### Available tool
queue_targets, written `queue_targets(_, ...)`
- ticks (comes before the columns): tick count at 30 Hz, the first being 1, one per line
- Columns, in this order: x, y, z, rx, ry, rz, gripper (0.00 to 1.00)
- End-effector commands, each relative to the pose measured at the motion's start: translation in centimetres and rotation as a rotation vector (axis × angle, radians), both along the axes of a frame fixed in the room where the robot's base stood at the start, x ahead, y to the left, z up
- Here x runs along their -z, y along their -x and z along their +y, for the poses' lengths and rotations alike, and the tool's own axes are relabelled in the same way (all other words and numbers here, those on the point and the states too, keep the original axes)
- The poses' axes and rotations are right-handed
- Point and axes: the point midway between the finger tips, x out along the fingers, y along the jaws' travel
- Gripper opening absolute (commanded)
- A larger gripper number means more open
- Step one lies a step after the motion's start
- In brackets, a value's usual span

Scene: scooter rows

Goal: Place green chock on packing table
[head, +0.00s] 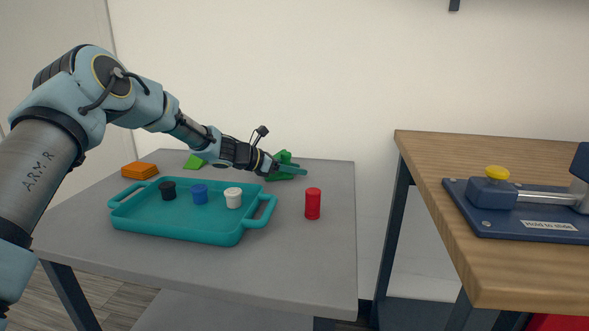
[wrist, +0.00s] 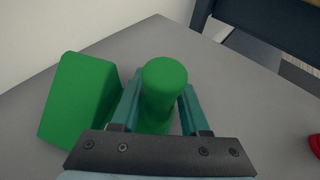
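The green chock (head: 284,157) is at the back right of the grey table, partly hidden by my gripper (head: 289,170). In the wrist view it shows as a slanted green block (wrist: 80,100) at the left and a round green post (wrist: 163,80). Where block and post would join is hidden. My gripper (wrist: 159,98) has its two teal fingers on either side of the post, seemingly touching it. I cannot tell whether the chock is clear of the tabletop. A brighter green wedge (head: 195,162) lies farther left at the back.
A teal tray (head: 180,229) holds black, blue and white cylinders. An orange block (head: 140,170) is behind it at left, a red cylinder (head: 313,204) at right. Across a gap stands a wooden table (head: 450,153) with a navy clamp device (head: 520,225); its back left is bare.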

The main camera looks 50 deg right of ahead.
Motion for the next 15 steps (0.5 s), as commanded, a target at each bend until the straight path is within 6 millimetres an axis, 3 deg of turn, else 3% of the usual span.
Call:
queue_targets(4,-0.03,0.0,0.0,0.0,0.0,0.0,0.63)
queue_targets(15,-0.54,-0.25,0.42,-0.002,0.0,-0.001,0.64)
